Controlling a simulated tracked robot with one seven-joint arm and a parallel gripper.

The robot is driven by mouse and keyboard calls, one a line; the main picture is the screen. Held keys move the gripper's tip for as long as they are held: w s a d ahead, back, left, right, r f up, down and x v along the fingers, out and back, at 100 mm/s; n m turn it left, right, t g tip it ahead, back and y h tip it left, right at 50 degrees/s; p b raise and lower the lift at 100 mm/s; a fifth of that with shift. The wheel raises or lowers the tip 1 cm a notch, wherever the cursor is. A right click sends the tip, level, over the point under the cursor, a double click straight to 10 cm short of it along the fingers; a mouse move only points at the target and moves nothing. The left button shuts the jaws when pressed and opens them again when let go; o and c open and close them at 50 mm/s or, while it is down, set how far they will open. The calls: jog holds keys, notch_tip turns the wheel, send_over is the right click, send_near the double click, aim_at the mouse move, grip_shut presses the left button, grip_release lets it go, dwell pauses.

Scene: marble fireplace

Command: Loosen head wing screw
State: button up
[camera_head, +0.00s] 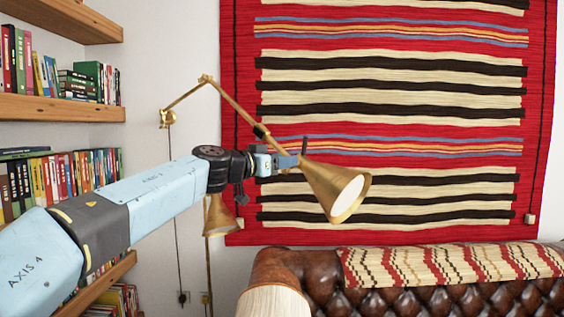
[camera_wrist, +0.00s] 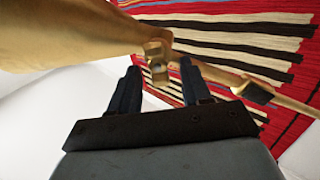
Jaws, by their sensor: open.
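The brass wall lamp has a conical shade (camera_head: 322,183) that hangs tilted, its open white face toward the lower right. Its jointed arm (camera_head: 232,102) runs from a wall mount at the left. In the wrist view the shade (camera_wrist: 75,35) fills the upper left. The head wing screw (camera_wrist: 156,62), a small brass piece at the shade's joint, shows between my fingertips. My gripper (camera_wrist: 160,72) is open, with one dark finger on each side of the screw; I cannot tell whether either touches it. In the head view my gripper (camera_head: 294,160) is at the shade's top, which partly hides it.
A second brass lamp shade (camera_head: 220,216) hangs lower, behind my arm. Bookshelves (camera_head: 60,107) stand at the left. A striped red rug (camera_head: 395,120) hangs on the wall. A brown leather sofa (camera_head: 400,298) is below at the right.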

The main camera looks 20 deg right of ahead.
jog(key=shift+c, duration=0.4)
grip_shut()
jog(key=shift+w+a+f+n, duration=0.15)
jog(key=shift+w+f+n, duration=0.05)
jog(key=shift+n, duration=2.8)
jog(key=shift+w+a+f+n, duration=0.1)
jog(key=shift+w+f+n, duration=0.1)
jog(key=shift+n, duration=2.8)
jog(key=shift+w+a+f+n, duration=0.15)
jog(key=shift+w+n, duration=0.05)
jog(key=shift+n, duration=2.8)
